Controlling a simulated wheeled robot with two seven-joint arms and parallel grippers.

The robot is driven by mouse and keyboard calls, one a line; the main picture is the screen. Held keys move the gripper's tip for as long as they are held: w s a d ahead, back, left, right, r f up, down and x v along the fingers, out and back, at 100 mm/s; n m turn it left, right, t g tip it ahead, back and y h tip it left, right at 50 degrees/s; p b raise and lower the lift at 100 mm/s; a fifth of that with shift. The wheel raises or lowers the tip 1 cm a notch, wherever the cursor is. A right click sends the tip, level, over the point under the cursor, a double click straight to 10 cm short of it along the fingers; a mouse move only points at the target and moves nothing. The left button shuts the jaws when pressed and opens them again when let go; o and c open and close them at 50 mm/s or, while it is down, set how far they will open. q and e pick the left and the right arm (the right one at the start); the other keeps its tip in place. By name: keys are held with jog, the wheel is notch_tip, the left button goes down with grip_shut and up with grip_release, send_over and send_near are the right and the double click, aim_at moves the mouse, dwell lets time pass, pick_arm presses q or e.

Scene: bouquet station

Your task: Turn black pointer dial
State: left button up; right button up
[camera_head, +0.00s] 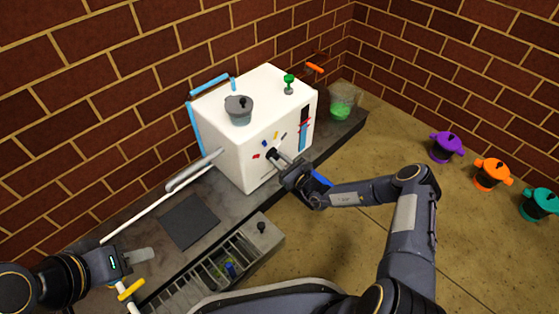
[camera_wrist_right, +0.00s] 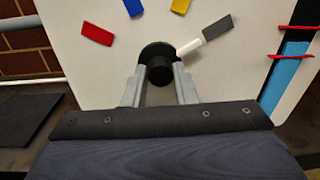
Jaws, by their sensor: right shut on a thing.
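The black pointer dial (camera_wrist_right: 160,72) sits on the front face of a white box-shaped machine (camera_head: 235,141). Its white pointer (camera_wrist_right: 189,47) is aimed up and right, at a dark grey mark (camera_wrist_right: 217,27). Red (camera_wrist_right: 97,34), blue (camera_wrist_right: 133,6) and yellow (camera_wrist_right: 180,6) marks also lie around the dial. My right gripper (camera_head: 279,159) is shut on the dial, with one finger on each side of it in the right wrist view (camera_wrist_right: 161,88). My left gripper (camera_head: 143,256) is at the lower left, away from the machine; whether its fingers are apart is unclear.
A grey lidded pot (camera_head: 239,112) and a green knob-like object (camera_head: 289,83) are on top of the machine. A glass with green contents (camera_head: 341,104) stands behind right. A slotted rack (camera_head: 203,277) is in front. Purple (camera_head: 445,147), orange (camera_head: 491,174) and teal (camera_head: 539,204) pots stand at right.

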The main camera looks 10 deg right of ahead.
jog(key=shift+r+n+p, duration=0.1)
jog(key=shift+n+p, duration=0.6)
jog(key=shift+p, duration=0.05)
jog(key=shift+n+p, duration=0.95)
jog(key=shift+n, duration=0.15)
jog(key=shift+n+y+p, duration=0.3)
jog(key=shift+n+p, duration=0.9)
jog(key=shift+n, duration=0.9)
jog(key=shift+f, duration=0.2)
jog(key=o, duration=1)
